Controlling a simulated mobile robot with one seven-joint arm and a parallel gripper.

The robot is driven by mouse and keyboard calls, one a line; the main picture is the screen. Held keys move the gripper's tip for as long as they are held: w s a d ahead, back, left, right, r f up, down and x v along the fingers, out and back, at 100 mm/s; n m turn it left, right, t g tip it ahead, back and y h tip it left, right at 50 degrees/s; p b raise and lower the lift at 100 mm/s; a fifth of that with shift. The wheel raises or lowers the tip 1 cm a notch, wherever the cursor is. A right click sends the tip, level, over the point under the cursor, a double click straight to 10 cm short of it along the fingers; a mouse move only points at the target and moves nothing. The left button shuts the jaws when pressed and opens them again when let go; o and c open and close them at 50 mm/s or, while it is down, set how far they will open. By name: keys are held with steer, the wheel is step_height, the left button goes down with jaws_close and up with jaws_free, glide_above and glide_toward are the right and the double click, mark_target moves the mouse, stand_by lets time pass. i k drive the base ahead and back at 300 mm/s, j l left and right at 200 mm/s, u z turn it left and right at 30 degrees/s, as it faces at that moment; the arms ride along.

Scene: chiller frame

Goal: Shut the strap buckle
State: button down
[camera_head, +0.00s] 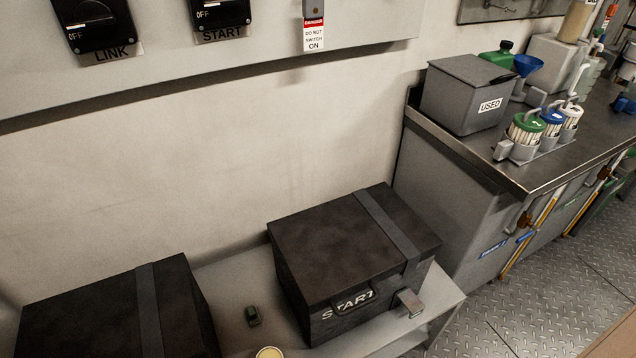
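A black box marked START (330,250) stands on a pale shelf at the lower middle. A dark grey strap (388,225) runs across its lid near the right end and down over the front edge. At the strap's lower end, a light metal buckle (410,303) juts out from the box's front face, right of the START label. Whether its lever is latched is too small to tell. A second black box (80,315) with its own strap (148,305) stands at the lower left; its front is cut off by the frame. My gripper is not in view.
A steel counter (480,162) with a grey USED bin (468,95) stands at right. Switches (92,22) hang above. Open floor (560,290) lies at lower right.

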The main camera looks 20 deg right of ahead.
mark_target(412, 303)
steer(key=k+j+z, duration=0.3)
steer(key=z, duration=0.2)
steer(key=k+j+z, duration=0.15)
steer(key=k+z, duration=0.3)
steer(key=k+u, duration=0.25)
steer(key=i, duration=0.1)
